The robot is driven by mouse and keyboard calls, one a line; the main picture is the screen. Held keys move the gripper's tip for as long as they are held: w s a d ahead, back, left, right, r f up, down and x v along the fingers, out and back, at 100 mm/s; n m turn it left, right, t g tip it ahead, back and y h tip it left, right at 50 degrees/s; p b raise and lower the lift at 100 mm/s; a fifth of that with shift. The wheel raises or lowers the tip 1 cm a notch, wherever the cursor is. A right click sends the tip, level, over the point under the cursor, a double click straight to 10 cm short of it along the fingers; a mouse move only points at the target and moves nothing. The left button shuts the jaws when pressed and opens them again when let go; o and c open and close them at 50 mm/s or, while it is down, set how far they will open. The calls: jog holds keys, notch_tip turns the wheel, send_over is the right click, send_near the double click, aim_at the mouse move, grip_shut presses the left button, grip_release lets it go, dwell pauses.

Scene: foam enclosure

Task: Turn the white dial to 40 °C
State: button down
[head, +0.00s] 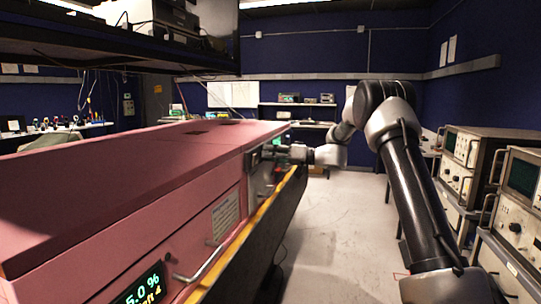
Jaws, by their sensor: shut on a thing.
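My gripper (279,153) is at the side panel (257,180) of the pink foam enclosure (130,185), near its far end. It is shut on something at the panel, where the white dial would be. The dial itself is hidden by the gripper and too small to make out from here. A small green display (278,140) shows just above the gripper, and its reading cannot be made out.
A nearer display (140,290) reads "5.0 %", partly cut off. A metal handle (203,265) sticks out beside it. A yellow edge (235,249) runs along the enclosure's side. Instruments (515,215) stand on the right. Clear floor (325,225) lies between.

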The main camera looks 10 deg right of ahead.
jog(key=shift+f+m, duration=0.1)
jog(key=shift+m, duration=5)
jog(key=c, duration=1.2)
grip_release()
jog(key=v, duration=1.2)
